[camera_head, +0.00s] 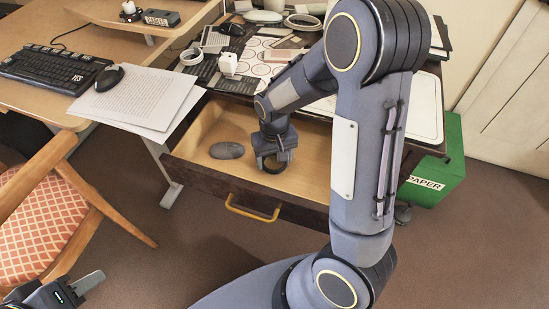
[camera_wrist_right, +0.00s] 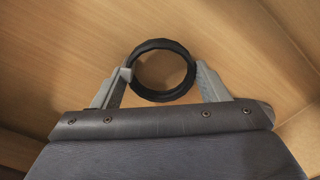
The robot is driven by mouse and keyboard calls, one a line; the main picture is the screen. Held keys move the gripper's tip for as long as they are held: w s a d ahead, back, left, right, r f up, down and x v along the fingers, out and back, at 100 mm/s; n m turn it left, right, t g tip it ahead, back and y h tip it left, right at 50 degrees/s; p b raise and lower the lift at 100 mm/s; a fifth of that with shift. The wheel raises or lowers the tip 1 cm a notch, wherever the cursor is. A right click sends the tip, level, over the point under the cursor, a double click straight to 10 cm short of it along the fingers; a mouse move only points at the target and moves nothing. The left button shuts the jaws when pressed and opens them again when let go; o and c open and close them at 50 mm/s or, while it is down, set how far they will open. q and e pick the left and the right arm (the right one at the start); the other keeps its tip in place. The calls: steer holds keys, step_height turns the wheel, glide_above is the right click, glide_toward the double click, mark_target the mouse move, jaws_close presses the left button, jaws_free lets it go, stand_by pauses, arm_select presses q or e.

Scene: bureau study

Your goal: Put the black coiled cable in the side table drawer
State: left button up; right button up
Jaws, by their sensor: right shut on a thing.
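The black coiled cable (camera_wrist_right: 162,97) is a ring between the two fingers of my right gripper (camera_wrist_right: 163,84), which is shut on it. In the head view the cable (camera_head: 272,168) hangs from the right gripper (camera_head: 273,152) inside the open side table drawer (camera_head: 193,148). The wooden drawer floor lies behind it in the wrist view; I cannot tell whether the cable touches it. The drawer has a yellow handle (camera_head: 252,208) on its dark front. My left gripper (camera_head: 68,290) is at the lower left corner, partly cut off; its jaw opening is unclear.
A grey oval object (camera_head: 227,151) lies in the drawer, left of the cable. The side table top is crowded with papers and small objects. A green paper bin (camera_head: 441,165) stands right of the table. A chair (camera_head: 42,215) and desk with keyboard (camera_head: 52,68) are left.

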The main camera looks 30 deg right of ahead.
mark_target(275, 160)
steer(key=shift+f, duration=0.1)
steer(key=shift+f, duration=0.15)
steer(key=o, duration=0.9)
steer(key=shift+o, duration=0.2)
step_height(275, 160, up, 12)
steer(key=r+p, duration=0.1)
steer(key=p, duration=0.3)
steer(key=s+a+r+t+y, duration=0.2)
steer(key=s+r, duration=0.2)
steer(key=s, duration=0.4)
steer(key=s+a+r+t+y, duration=0.1)
steer(key=s+a+r+t, duration=0.1)
steer(key=s, duration=0.7)
step_height(275, 160, up, 2)
steer(key=shift+a+r+n+t+y, duration=0.2)
steer(key=shift+n+t+y, duration=0.2)
steer(key=shift+t, duration=0.4)
